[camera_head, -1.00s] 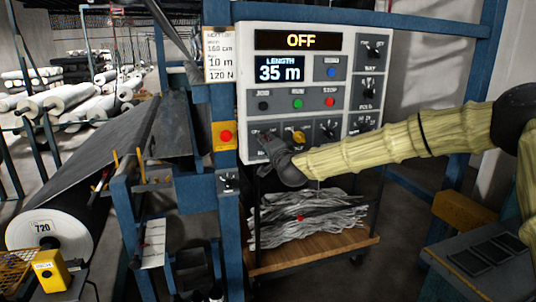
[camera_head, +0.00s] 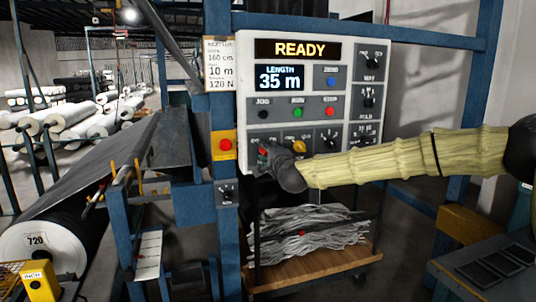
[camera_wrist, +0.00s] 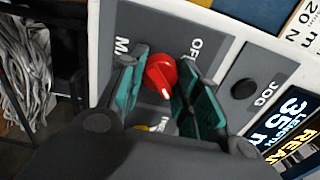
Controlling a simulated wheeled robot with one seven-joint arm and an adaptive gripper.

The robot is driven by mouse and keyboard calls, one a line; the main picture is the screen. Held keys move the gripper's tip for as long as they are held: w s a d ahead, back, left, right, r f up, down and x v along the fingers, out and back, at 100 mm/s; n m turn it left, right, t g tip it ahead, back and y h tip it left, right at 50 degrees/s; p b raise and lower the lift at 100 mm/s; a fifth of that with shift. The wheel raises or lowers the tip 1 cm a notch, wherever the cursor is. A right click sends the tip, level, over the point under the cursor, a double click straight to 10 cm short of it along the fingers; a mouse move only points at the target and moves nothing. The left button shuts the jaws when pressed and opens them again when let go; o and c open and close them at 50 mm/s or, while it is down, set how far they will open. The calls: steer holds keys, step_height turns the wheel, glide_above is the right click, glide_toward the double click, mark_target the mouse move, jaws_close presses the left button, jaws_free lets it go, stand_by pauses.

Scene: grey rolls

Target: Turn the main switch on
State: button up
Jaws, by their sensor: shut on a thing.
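The main switch is a red rotary knob (camera_wrist: 161,74) on a dark grey plate, with "OFF" printed beside it and a label starting with "M" partly hidden. Its white mark points away from "OFF", toward the bottom of the wrist view. My gripper (camera_wrist: 165,82) is shut on the knob, one green-padded finger on each side. In the head view my gripper (camera_head: 268,155) is at the lower left of the white control panel (camera_head: 384,80) and mostly covers the switch. The panel's top display (camera_head: 300,50) reads "READY".
The length display (camera_head: 281,77) reads 35 m. Jog, green and red buttons (camera_head: 298,113) sit above the switch row, with a yellow knob (camera_head: 299,147) close right of my gripper. A red button on a yellow box (camera_head: 225,145) is to the left. A cart with grey strips (camera_head: 305,230) stands below.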

steer(key=o, duration=1)
steer(key=shift+o, duration=0.2)
steer(key=v, duration=1.2)
